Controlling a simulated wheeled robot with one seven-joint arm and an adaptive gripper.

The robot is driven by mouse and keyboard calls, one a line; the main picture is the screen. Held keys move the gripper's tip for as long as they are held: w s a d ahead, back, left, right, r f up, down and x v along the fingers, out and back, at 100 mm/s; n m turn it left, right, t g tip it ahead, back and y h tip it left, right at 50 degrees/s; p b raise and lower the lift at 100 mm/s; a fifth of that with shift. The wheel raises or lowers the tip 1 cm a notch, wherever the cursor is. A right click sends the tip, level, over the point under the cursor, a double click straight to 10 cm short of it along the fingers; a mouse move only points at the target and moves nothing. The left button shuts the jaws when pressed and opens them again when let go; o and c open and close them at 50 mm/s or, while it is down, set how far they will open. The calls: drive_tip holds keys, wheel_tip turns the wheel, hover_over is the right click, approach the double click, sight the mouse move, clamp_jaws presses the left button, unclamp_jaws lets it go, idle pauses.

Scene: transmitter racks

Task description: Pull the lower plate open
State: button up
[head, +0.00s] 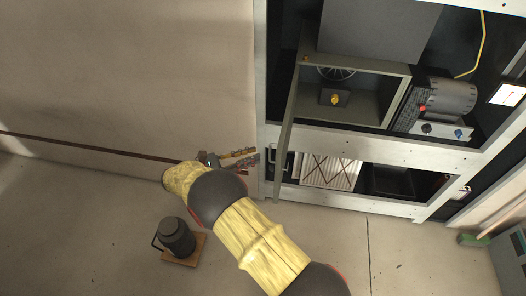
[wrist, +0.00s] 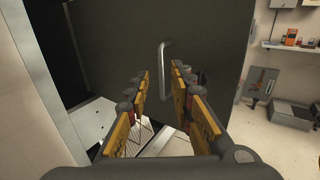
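The dark grey plate (wrist: 115,40) fills the upper middle of the wrist view and carries a pale upright bar handle (wrist: 165,57). In the head view I take the plate to be the narrow panel (head: 287,125) seen almost edge-on, standing out from the rack front. My gripper (wrist: 161,68) is open and empty, with its yellow-padded fingers to the left and right of the handle's line. The handle appears just beyond the fingertips; I cannot tell the exact depth. In the head view my gripper (head: 256,155) is left of the panel, at the lower bay's height.
The rack (head: 350,143) has an upper bay with a fan (head: 336,73) and a motor unit (head: 450,97). The lower bay holds a white ribbed part (head: 330,172). A dark canister (head: 176,237) stands on the floor at left. Floor in front is mostly clear.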

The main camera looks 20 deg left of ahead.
drive_tip(key=v, duration=0.4)
drive_tip(key=shift+s+a, duration=0.25)
drive_tip(key=shift+s, duration=0.05)
